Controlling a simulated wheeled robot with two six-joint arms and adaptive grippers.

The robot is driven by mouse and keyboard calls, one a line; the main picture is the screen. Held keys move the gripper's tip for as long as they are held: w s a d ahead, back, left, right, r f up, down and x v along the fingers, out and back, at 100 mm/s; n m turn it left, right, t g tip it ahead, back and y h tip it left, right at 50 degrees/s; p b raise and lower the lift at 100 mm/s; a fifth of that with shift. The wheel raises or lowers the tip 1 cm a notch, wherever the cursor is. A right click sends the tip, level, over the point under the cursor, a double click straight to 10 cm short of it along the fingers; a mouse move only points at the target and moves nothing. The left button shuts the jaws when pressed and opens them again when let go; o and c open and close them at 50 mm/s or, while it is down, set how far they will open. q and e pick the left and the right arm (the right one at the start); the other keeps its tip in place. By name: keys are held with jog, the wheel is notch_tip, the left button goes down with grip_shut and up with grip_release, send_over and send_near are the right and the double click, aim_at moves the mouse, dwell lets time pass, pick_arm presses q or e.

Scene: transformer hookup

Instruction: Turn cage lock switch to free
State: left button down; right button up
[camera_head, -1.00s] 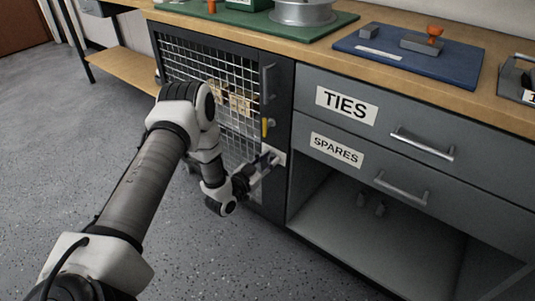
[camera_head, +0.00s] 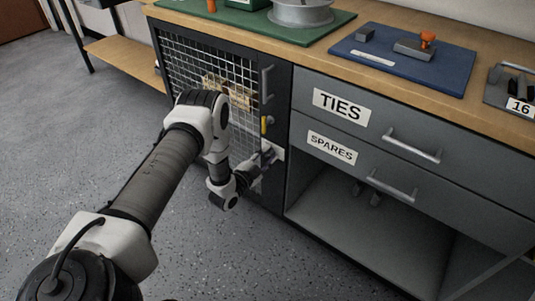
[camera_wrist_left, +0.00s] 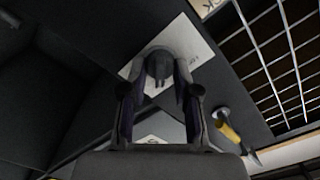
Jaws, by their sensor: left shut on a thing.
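The cage lock switch is a dark round knob (camera_wrist_left: 160,64) on a white plate (camera_wrist_left: 196,42), seen in the left wrist view. In the head view the plate (camera_head: 278,152) sits low on the dark frame right of the mesh cage door (camera_head: 186,58). My left gripper (camera_wrist_left: 158,84) is shut on the knob, one finger on each side. In the head view the left gripper (camera_head: 267,157) is at the plate and hides most of the switch. The plate's lettering is too small to read. My right gripper is not in view.
A yellow lever (camera_head: 265,125) is just above the plate and also shows in the wrist view (camera_wrist_left: 228,132). The dark door handle (camera_head: 267,84) is higher up. Drawers marked TIES (camera_head: 341,107) and SPARES (camera_head: 332,148) are to the right. The floor in front is clear.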

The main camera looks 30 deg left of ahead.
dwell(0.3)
pick_arm(q)
jog(key=c, duration=0.9)
grip_release()
jog(key=s, duration=0.8)
jog(key=s+a, duration=0.1)
jog(key=s, duration=0.3)
